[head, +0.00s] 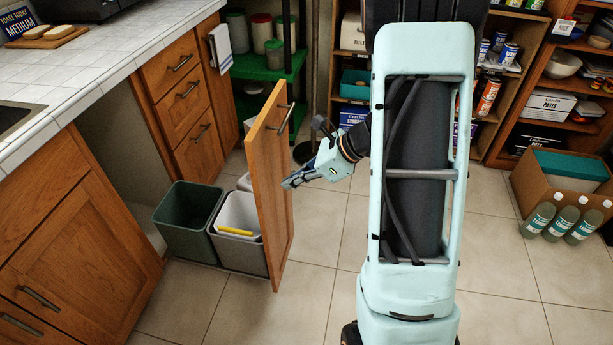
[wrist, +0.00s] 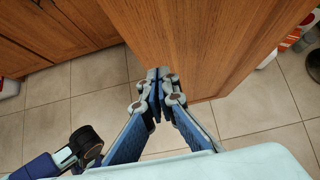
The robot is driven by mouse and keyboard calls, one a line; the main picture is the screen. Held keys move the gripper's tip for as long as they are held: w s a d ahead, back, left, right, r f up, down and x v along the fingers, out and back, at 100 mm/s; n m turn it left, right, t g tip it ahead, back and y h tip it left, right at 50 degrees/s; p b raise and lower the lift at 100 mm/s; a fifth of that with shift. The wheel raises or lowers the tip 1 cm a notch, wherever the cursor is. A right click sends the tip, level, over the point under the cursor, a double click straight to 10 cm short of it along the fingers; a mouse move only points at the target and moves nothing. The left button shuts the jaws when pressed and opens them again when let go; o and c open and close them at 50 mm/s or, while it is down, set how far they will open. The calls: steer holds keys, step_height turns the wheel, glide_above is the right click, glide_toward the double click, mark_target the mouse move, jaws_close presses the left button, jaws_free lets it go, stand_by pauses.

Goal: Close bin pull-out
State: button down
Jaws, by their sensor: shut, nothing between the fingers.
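The bin pull-out stands out from the left-hand cabinet. Its wooden front panel (head: 270,185) has a dark handle (head: 286,117) near the top. Behind the panel sit a green bin (head: 187,215) and a grey bin (head: 238,245) with a yellow item in it. My gripper (head: 287,184) is shut and empty at the outer face of the panel, below the handle. In the wrist view my fingertips (wrist: 158,75) are together at the wooden panel (wrist: 195,40); I cannot tell whether they touch it.
A drawer cabinet (head: 185,95) and a wooden cabinet door (head: 85,240) flank the pull-out's opening under a tiled counter (head: 110,40). A cardboard box (head: 550,190) with green bottles (head: 562,218) stands at the right. The tiled floor (head: 290,310) in front is clear.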

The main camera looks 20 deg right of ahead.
mark_target(265, 184)
steer(key=shift+w+a, duration=0.55)
steer(key=shift+a, duration=0.35)
steer(key=shift+w+a, duration=0.55)
steer(key=shift+a, duration=0.35)
steer(key=shift+a, duration=0.15)
